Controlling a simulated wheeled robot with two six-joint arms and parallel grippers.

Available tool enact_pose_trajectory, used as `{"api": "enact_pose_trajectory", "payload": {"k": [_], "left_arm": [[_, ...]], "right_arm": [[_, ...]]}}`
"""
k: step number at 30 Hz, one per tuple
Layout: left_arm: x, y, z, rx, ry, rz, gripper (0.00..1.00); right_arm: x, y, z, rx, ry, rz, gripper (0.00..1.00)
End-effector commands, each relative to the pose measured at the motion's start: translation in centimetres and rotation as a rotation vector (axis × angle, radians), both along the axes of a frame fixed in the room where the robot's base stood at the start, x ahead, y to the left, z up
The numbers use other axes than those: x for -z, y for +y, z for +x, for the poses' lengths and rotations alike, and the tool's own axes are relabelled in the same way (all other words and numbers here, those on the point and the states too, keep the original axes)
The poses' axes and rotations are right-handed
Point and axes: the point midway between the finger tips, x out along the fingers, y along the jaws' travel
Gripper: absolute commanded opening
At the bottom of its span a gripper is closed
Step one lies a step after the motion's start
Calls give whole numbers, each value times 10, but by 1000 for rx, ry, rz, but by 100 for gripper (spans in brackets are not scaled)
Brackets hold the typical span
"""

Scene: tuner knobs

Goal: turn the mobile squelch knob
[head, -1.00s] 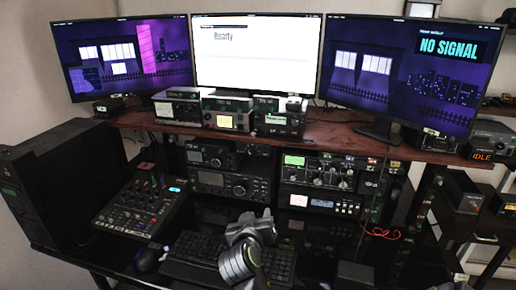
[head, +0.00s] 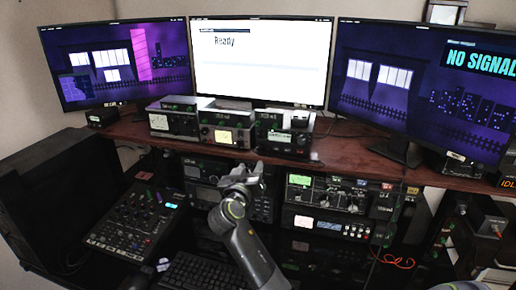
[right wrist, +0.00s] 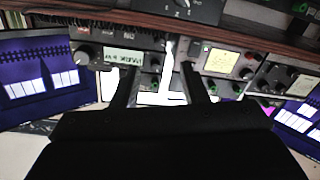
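My right gripper (head: 243,175) reaches up from the bottom of the head view, in front of the stacked radios under the shelf. In the right wrist view its two dark fingers (right wrist: 160,88) stand apart with nothing between them. Beyond the fingers are a radio with a pale display (right wrist: 123,57) on the left and one with a yellowish display (right wrist: 222,62) on the right, both with knobs. I cannot read which knob is the mobile squelch. A small radio (head: 287,143) sits on the shelf in the head view. My left gripper is not in view.
Three monitors stand above the wooden shelf (head: 345,152); the middle one (head: 258,62) reads "Ready", the right one "NO SIGNAL". A mixer (head: 133,220) lies left, a keyboard (head: 200,272) in front. A rack unit with a green display (head: 300,181) is right of my gripper.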

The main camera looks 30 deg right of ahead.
Motion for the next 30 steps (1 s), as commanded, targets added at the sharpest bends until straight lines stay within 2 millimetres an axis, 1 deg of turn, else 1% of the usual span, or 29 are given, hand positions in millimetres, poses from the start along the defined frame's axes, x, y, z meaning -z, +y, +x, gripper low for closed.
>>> {"api": "enact_pose_trajectory", "payload": {"k": [1, 7, 10, 15, 22, 30], "left_arm": [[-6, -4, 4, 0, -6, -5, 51], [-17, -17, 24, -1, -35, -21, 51], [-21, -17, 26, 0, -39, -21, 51], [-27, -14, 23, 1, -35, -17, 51], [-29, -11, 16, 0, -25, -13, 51], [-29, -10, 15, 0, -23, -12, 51]], "right_arm": [[-4, -9, 7, 3, 2, -5, 40], [-3, -36, 32, 2, 3, -2, 40], [-3, -47, 43, 1, 2, -2, 40], [-2, -63, 58, 1, 1, -2, 40], [0, -73, 68, -1, 0, 2, 40], [0, -75, 70, -1, -1, 2, 40]]}}
